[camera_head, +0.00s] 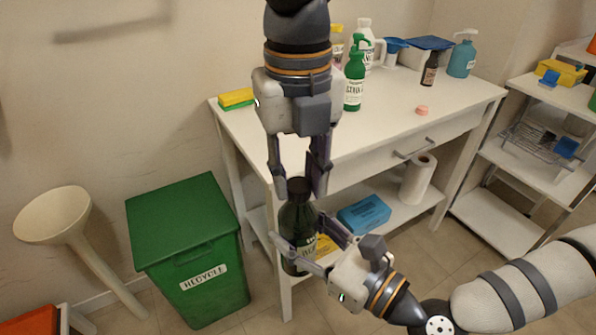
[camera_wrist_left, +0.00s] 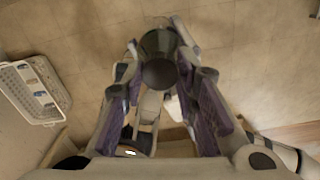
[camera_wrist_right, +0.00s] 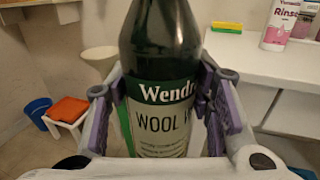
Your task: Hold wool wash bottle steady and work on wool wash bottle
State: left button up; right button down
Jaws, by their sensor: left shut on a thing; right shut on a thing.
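The wool wash bottle (camera_head: 297,218) is dark green, upright and held in the air in front of the white table's left end. My left gripper (camera_head: 299,190) points down from above and is shut on the dark cap. In the left wrist view the cap (camera_wrist_left: 159,72) sits between its fingers. My right gripper (camera_head: 297,236) comes in from the lower right and is shut around the bottle's body. In the right wrist view the bottle (camera_wrist_right: 160,35) stands between its fingers, with the label reading "Wendr" and "WOOL W" facing the camera.
The white table (camera_head: 390,125) holds several bottles at the back, a sponge (camera_head: 237,98) and a small pink cap (camera_head: 422,110). A green recycle bin (camera_head: 185,215) stands left of the bottle.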

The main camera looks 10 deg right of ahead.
pick_arm(q)
jog(key=m, duration=1.1)
jog(key=shift+m, duration=0.4)
jog(key=m, duration=0.2)
jog(key=s+m, duration=0.1)
jog(key=shift+d+f, duration=0.2)
jog(key=shift+d, duration=0.05)
jog(key=shift+o, duration=0.2)
jog(key=shift+w+m, duration=0.1)
jog(key=shift+m, duration=0.4)
jog(key=shift+w+a+r+m, duration=0.2)
jog(key=shift+w+a+m, duration=0.05)
jog(key=shift+w+m, duration=0.15)
jog(key=shift+c, duration=0.2)
jog(key=o, duration=0.7)
